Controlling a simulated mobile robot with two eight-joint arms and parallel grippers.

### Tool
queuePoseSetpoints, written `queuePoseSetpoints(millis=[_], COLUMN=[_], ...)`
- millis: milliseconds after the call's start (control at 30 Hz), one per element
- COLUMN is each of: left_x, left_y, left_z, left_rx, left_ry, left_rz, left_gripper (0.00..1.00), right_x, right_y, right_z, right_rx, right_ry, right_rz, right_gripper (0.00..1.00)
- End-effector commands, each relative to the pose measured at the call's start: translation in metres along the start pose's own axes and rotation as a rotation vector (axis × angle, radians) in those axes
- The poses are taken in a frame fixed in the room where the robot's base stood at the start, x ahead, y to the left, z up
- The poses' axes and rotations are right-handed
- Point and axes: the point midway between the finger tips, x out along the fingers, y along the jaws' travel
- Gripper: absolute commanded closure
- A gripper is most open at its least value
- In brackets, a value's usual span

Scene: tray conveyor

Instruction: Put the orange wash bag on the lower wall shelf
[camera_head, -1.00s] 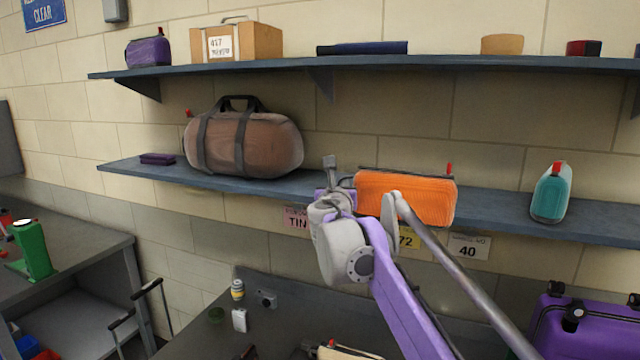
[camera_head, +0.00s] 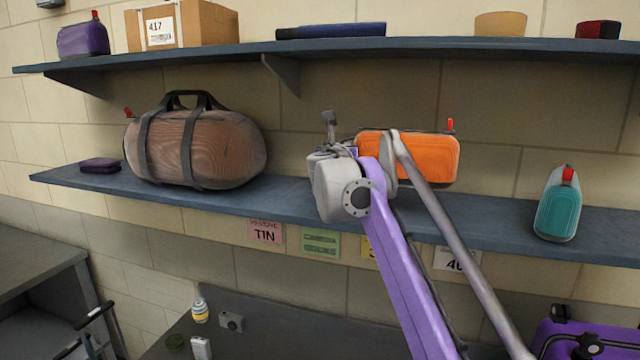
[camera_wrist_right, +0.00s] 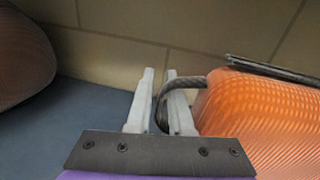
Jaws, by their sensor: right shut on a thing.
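The orange wash bag (camera_head: 425,157) is at the middle of the lower wall shelf (camera_head: 490,210), level and over its surface in the head view. I cannot tell whether its underside touches the shelf. My right gripper (camera_head: 350,150) is at the bag's left end. In the right wrist view, the gripper's fingers (camera_wrist_right: 161,95) are shut on the dark loop at the end of the wash bag (camera_wrist_right: 255,120). The blue shelf surface (camera_wrist_right: 80,110) shows to the left. My left gripper is not in view.
A brown duffel bag (camera_head: 218,150) and a small purple case (camera_head: 100,165) stand left on the lower shelf. A teal bag (camera_head: 558,210) stands at its right. The upper shelf (camera_head: 200,58) overhangs, holding a box and other items. Shelf room is clear between orange and teal bags.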

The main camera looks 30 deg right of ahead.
Motion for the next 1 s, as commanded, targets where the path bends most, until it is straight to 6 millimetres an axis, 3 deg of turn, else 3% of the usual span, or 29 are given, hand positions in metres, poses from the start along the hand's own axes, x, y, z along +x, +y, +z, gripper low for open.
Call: queuePoseSetpoints(millis=[100,267,500,833,867,1000], left_x=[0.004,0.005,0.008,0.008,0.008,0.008], left_y=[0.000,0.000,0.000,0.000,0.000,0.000], left_z=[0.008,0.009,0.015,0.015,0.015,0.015], left_rx=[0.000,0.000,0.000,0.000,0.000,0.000], left_ry=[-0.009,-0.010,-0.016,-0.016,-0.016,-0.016], left_rz=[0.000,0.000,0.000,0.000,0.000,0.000], left_gripper=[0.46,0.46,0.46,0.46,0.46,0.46], right_x=[0.000,0.000,0.000,0.001,0.001,0.001], right_y=[0.001,0.002,0.004,0.005,0.005,0.005], right_z=[-0.022,-0.034,-0.066,-0.069,-0.070,-0.070], right_rx=[-0.004,-0.004,-0.004,-0.003,0.000,0.000], right_ry=[0.002,0.001,0.000,0.000,0.000,0.000], right_rz=[0.000,0.000,0.000,0.000,0.000,0.000], right_gripper=[1.00,1.00,1.00,1.00,0.79,0.54])
